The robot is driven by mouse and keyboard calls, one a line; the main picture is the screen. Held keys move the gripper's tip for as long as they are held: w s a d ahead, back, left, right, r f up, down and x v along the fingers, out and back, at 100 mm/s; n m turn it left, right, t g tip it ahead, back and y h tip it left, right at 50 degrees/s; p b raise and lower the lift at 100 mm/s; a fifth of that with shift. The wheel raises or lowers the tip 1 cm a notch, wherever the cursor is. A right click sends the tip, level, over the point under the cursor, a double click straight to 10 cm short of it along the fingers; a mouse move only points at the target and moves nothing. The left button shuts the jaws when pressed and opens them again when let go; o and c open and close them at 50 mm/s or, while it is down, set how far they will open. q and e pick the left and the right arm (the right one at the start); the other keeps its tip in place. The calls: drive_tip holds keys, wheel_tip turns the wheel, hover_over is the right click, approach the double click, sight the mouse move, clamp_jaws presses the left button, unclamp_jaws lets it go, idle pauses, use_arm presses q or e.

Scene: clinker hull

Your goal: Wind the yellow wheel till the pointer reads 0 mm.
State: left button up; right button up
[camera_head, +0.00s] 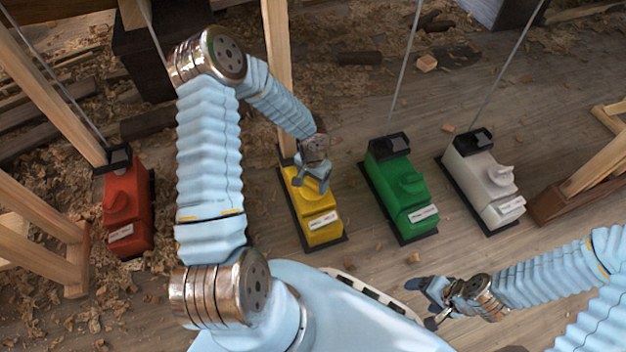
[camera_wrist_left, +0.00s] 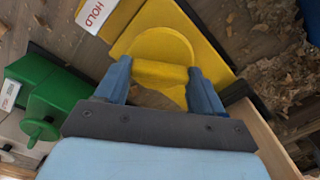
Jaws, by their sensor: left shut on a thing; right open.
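The yellow box (camera_head: 320,226) stands on the floor in the middle of the head view, with a white label (camera_head: 323,221) on it. Its yellow wheel (camera_wrist_left: 160,46) shows in the left wrist view, with a raised grip bar across it. My left gripper (camera_head: 318,178) reaches down over the box. In the left wrist view my left gripper (camera_wrist_left: 160,76) is shut on the wheel's bar, one blue finger on each side. My right gripper (camera_head: 431,304) is open and empty, low at the right of centre. I cannot make out the pointer or a millimetre scale.
A red box (camera_head: 128,212) stands left, a green box (camera_head: 402,195) and a white box (camera_head: 484,182) right. Thin rods or lines rise from several boxes. Wooden posts (camera_head: 277,60) and trestles (camera_head: 600,165) stand around. Shavings litter the floor.

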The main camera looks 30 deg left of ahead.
use_arm(q)
drive_tip(key=shift+m, duration=0.3)
drive_tip(key=shift+m, duration=1)
drive_tip(key=m, duration=0.2)
drive_tip(key=shift+m, duration=0.3)
drive_tip(key=m+p, duration=0.1)
drive_tip(key=m, duration=0.5)
drive_tip(key=o, duration=1)
drive_tip(key=shift+o, duration=0.2)
drive_tip(key=shift+r, duration=0.1)
